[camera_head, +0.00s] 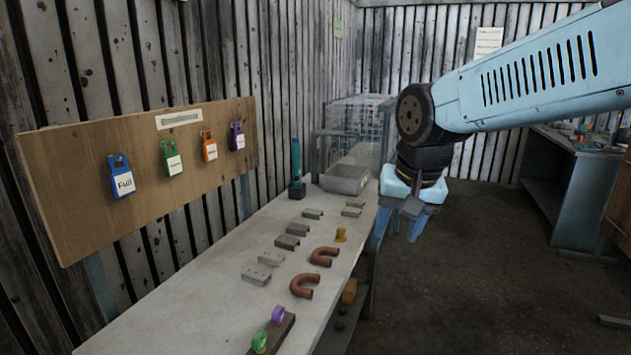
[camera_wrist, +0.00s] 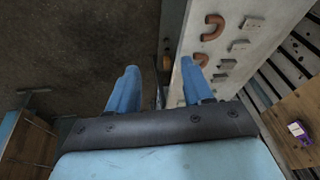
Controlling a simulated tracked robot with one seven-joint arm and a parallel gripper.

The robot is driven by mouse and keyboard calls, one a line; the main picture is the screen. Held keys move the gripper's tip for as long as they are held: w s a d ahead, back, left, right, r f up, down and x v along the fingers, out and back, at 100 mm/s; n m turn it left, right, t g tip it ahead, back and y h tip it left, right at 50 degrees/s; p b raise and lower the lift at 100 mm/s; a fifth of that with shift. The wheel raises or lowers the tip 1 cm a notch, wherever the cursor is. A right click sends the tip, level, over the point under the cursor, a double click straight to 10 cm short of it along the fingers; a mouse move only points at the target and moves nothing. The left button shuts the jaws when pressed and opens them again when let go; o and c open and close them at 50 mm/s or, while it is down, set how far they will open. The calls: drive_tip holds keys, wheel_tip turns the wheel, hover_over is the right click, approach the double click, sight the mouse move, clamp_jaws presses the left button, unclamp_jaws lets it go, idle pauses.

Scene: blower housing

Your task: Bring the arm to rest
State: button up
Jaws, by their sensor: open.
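My light blue arm reaches in from the right in the head view. My gripper (camera_head: 402,225) hangs pointing down from it, beside the right edge of the workbench (camera_head: 225,290). In the wrist view my gripper (camera_wrist: 158,88) shows two blue fingers spread well apart. Nothing is between them; the floor and the bench edge show beyond. The gripper appears apart from the things on the bench.
The bench holds copper U-bends (camera_head: 304,286), several grey brackets (camera_head: 257,275), a grey bin (camera_head: 345,179) and a wire cage (camera_head: 360,125). A wooden board (camera_head: 80,200) carries coloured tags (camera_head: 122,177). Open floor (camera_head: 470,270) lies right; another bench (camera_head: 575,200) stands beyond.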

drive_tip(key=s+d+r+n+t, duration=0.1)
drive_tip(key=s+d+t, duration=0.1)
drive_tip(key=s+d, duration=0.5)
drive_tip(key=shift+s+d+n+h, duration=0.35)
drive_tip(key=shift+d+n+h, duration=0.05)
drive_tip(key=shift+d, duration=0.75)
drive_tip(key=shift+c, duration=0.7)
